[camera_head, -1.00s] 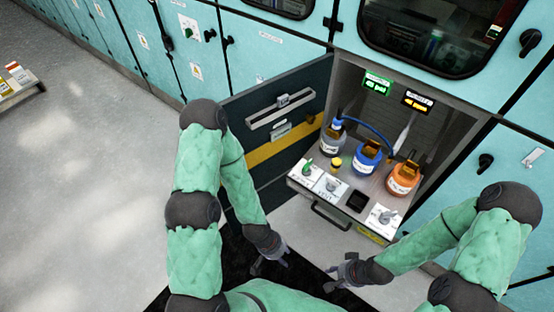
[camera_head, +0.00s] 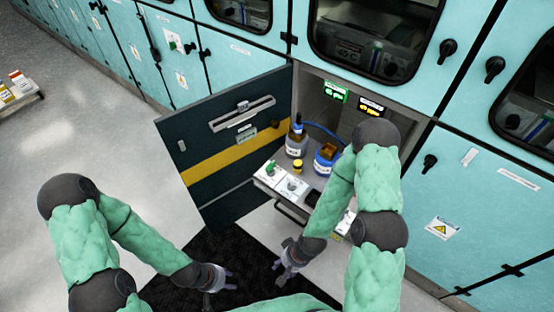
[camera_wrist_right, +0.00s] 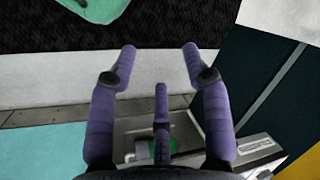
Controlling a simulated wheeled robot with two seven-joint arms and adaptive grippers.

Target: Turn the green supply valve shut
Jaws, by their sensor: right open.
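The green supply valve (camera_head: 271,168) stands on a white label at the left end of the grey pull-out shelf in the open cabinet bay. My right gripper (camera_head: 281,262) is open and empty, below and in front of the shelf, apart from the valve. The right wrist view shows its purple fingers (camera_wrist_right: 158,50) spread with nothing between them. A green patch (camera_wrist_right: 160,146) there, partly behind a finger, may be the valve. My left gripper (camera_head: 232,281) looks open and empty, low over the dark mat. My right arm hides the right part of the shelf.
A second white-labelled control (camera_head: 291,187) and a yellow knob (camera_head: 297,166) are beside the valve. Bottles with blue (camera_head: 326,160) and white labels (camera_head: 297,146) stand behind. An open dark door (camera_head: 220,150) borders the shelf's left.

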